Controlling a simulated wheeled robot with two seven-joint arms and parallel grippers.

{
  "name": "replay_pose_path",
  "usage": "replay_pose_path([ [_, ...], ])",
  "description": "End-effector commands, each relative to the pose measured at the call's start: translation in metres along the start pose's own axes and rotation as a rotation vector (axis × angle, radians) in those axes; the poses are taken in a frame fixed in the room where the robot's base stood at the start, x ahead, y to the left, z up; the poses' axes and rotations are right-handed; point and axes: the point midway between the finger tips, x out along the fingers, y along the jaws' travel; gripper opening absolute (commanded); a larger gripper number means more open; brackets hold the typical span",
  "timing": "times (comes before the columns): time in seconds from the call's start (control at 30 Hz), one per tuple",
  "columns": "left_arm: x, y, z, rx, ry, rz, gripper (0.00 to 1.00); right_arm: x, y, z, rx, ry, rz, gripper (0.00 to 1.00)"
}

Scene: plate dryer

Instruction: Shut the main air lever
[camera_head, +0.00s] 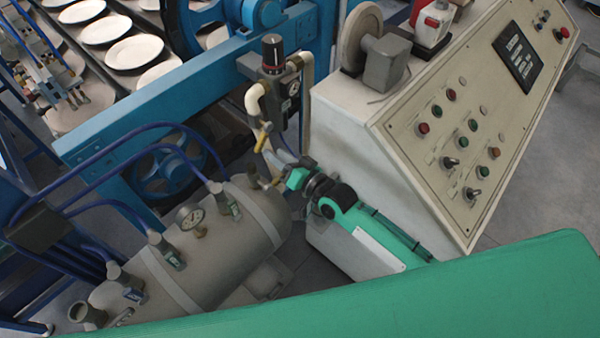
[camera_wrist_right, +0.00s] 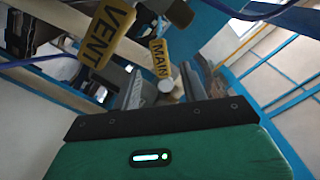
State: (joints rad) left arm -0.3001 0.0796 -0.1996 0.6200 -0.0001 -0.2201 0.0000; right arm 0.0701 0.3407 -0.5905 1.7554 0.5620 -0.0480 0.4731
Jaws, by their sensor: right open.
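The yellow MAIN lever tag (camera_wrist_right: 161,59) shows in the right wrist view, just beyond the green gripper housing. A larger yellow VENT tag (camera_wrist_right: 107,34) hangs to its left and looks nearer the camera. In the head view, small yellow parts (camera_head: 262,138) show on the pipe below the air regulator (camera_head: 273,75); their lettering is too small to read. My right gripper (camera_head: 279,170) is open beside this pipework, close to the lower yellow part. Its fingertips partly hide the fittings, and I cannot tell whether they touch the lever. My left gripper is not in view.
A grey air tank (camera_head: 215,250) with a gauge (camera_head: 191,216) and blue hoses stands left of my right arm. The beige control console (camera_head: 400,130) stands close on the right. A blue frame (camera_head: 170,105) and racked white plates (camera_head: 133,52) are behind.

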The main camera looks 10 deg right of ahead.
Motion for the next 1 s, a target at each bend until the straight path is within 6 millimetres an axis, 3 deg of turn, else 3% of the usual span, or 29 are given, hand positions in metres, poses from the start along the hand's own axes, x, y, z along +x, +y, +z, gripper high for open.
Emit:
replay_pose_path([
  [0.2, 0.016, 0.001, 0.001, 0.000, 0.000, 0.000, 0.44, -0.048, 0.002, 0.003, -0.001, -0.001, 0.001, 0.44],
  [0.4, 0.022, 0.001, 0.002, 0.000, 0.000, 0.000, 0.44, -0.075, 0.001, 0.001, -0.001, 0.000, 0.000, 0.44],
  [0.83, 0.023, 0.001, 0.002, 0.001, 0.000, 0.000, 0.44, -0.086, 0.000, -0.001, -0.001, 0.001, -0.001, 0.44],
  [0.87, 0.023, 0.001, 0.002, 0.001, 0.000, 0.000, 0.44, -0.086, 0.000, -0.001, 0.000, 0.001, -0.001, 0.42],
  [1.0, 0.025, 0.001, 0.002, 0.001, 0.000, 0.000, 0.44, -0.085, 0.000, -0.001, 0.031, 0.000, 0.003, 0.14],
])
